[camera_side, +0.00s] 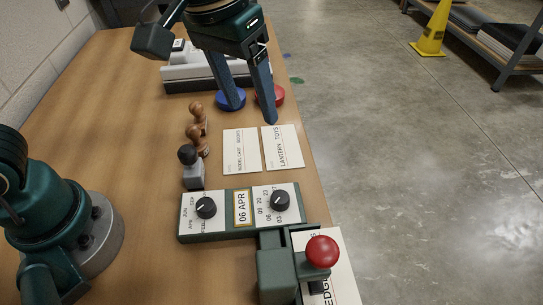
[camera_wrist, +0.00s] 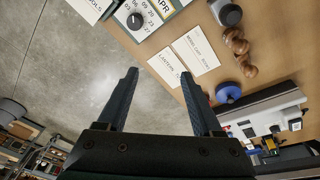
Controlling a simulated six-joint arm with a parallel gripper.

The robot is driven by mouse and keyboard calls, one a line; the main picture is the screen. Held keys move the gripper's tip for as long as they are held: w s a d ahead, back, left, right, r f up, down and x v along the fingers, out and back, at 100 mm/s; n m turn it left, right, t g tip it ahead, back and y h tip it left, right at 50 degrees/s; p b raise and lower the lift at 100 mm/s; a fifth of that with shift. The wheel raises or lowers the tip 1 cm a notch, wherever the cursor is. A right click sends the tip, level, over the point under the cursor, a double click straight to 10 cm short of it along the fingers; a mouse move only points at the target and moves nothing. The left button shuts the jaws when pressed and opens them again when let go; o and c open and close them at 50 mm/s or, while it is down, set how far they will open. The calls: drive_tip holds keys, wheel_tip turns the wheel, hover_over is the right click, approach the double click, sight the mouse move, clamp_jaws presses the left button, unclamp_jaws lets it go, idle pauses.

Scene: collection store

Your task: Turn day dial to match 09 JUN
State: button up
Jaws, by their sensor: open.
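The green dater (camera_side: 240,232) stands on the desk with its date window (camera_side: 242,208) reading 06 APR. The day dial (camera_side: 280,201), a black knob ringed by numbers, is right of the window; the month dial (camera_side: 205,207), ringed by month names, is left of it. The day dial also shows at the top of the wrist view (camera_wrist: 134,21). My gripper (camera_side: 255,115) is open and empty, fingers pointing down, above the desk beyond the cards and well away from the dials. Its spread fingers show in the wrist view (camera_wrist: 159,75).
A red-knobbed press (camera_side: 321,252) juts from the dater over a partly hidden card. Two cards (camera_side: 241,151) (camera_side: 283,147) lie between dater and gripper. Wooden-handled stamps (camera_side: 198,130), a blue pad (camera_side: 231,99) and a red pad (camera_side: 270,95) stand nearby. The desk's right edge is close.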

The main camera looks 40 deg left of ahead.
drive_tip(key=m+g, duration=0.1)
drive_tip(key=g, duration=0.1)
hover_over(280, 197)
drive_tip(key=w+a, duration=0.1)
wheel_tip(280, 197, down, 6)
drive_tip(key=f, duration=0.2)
drive_tip(key=s+d+f+m, duration=0.1)
drive_tip(key=shift+y, duration=0.4)
wheel_tip(280, 197, down, 3)
drive_tip(key=shift+r, duration=0.1)
drive_tip(key=shift+f, duration=0.8)
clamp_jaws()
